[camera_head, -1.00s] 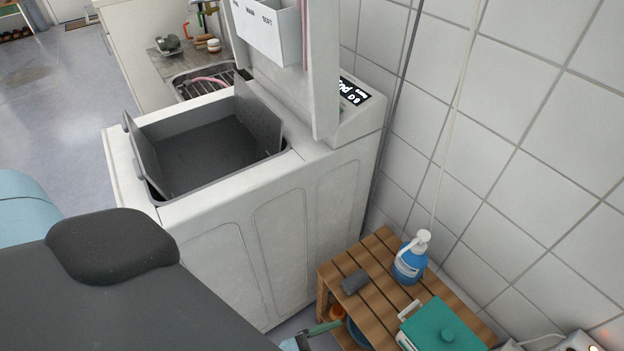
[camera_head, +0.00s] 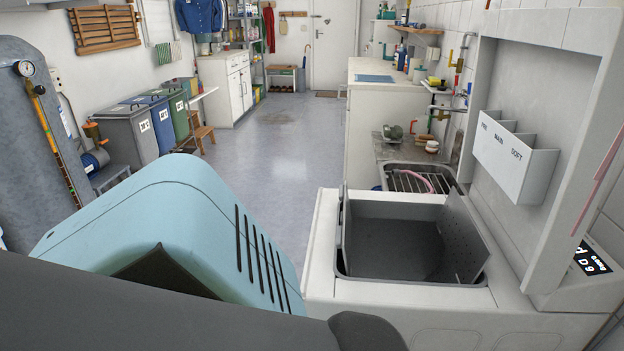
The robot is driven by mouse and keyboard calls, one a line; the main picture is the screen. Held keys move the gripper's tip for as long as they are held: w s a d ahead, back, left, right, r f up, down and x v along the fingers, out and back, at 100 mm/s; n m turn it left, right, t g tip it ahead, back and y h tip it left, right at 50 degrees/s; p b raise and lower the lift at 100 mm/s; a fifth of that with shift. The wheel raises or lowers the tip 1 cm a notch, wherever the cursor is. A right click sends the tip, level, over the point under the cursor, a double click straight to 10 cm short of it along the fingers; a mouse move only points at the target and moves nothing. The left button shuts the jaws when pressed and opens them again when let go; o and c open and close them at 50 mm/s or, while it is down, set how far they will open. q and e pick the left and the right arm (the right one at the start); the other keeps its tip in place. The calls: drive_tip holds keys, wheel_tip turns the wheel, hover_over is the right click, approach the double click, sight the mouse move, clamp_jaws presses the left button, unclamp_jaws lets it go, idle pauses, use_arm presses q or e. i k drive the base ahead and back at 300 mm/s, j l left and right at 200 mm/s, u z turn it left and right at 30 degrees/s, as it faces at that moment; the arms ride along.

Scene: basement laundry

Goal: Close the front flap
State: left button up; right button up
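A white top-loading washer (camera_head: 318,265) stands at the right with its lid (camera_head: 545,75) raised. Its grey drum opening (camera_head: 400,280) faces up. Two dark grey flaps stand up from the opening. The front flap (camera_head: 346,225) is on the left side, away from the lid, and shows nearly edge-on. The rear flap (camera_head: 463,240) is on the lid side and leans toward the lid. Neither of my grippers shows in this view. A dark arm link of mine crosses the bottom of the picture, left of and below the washer opening.
A white dispenser box (camera_head: 513,157) is fixed inside the raised lid. A sink with a rack (camera_head: 420,181) and a counter (camera_head: 385,75) lie beyond the washer. Bins (camera_head: 130,135) and a wooden step stool (camera_head: 197,127) stand at the left. The floor (camera_head: 275,145) between is clear.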

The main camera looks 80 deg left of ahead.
sight(342, 240)
drive_tip(key=k+j+u, duration=0.1)
drive_tip(key=j+u, duration=0.35)
drive_tip(key=k+j+u, duration=0.1)
drive_tip(key=j+u, duration=0.15)
drive_tip(key=u, duration=0.2)
drive_tip(key=j+u, duration=0.4)
